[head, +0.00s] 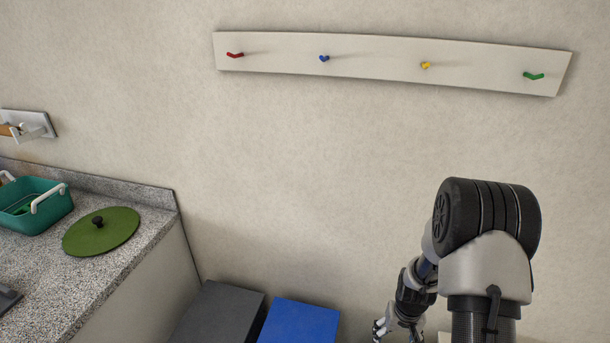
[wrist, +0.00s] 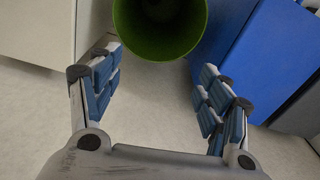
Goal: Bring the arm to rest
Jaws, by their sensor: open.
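My gripper (head: 385,328) shows at the bottom of the head view, low beside my folded arm, and its tips are partly cut off by the frame edge. In the wrist view my gripper (wrist: 160,68) is open, its two blue-padded fingers spread wide with nothing between them. A green round open container (wrist: 160,30) lies beyond the fingertips at the top of that view; the fingers appear clear of it.
A blue box (head: 300,322) and a dark grey box (head: 220,312) stand low by the wall. A speckled counter (head: 60,285) at left holds a teal basket (head: 35,205) and a green lid (head: 100,232). A rack (head: 390,62) with colored hooks hangs above. Pale floor (wrist: 150,110) lies below the fingers.

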